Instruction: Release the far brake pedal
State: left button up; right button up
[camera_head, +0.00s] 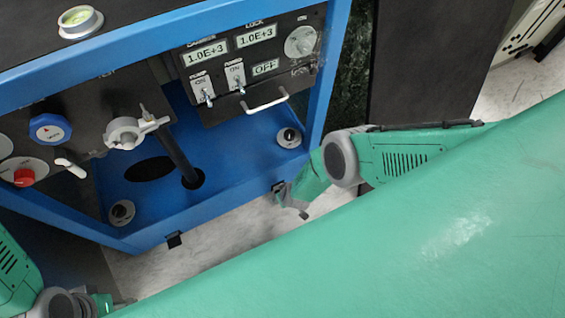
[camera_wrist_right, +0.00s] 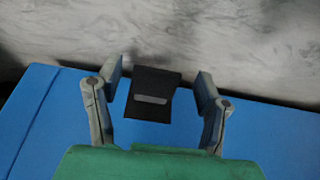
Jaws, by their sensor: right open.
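Two small black brake pedals stick out from the lower edge of the blue cart (camera_head: 222,212). The far pedal (camera_head: 278,186) is on the right, and the near pedal (camera_head: 174,240) is further left. My right gripper (camera_head: 292,204) is at the far pedal, partly covering it in the head view. In the right wrist view the far pedal (camera_wrist_right: 152,94) lies between the two open fingers (camera_wrist_right: 160,88), with a gap on each side. My left gripper (camera_head: 112,303) is at the bottom left, mostly hidden by my own body, away from both pedals.
The cart carries a control panel (camera_head: 250,60) with displays and switches, a blue knob (camera_head: 50,129), a red button (camera_head: 24,177) and a white clamp-like fitting (camera_head: 128,131). A dark upright panel (camera_head: 410,60) stands behind my right arm. Pale marbled floor (camera_head: 215,235) is open below the cart.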

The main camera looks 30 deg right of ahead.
jog(key=shift+d, duration=0.15)
grip_shut()
jog(key=shift+s+r+g, duration=0.1)
jog(key=shift+r+g, duration=0.1)
jog(key=shift+g, duration=0.2)
jog(key=shift+r+g, duration=0.25)
jog(key=shift+g, duration=0.05)
grip_release()
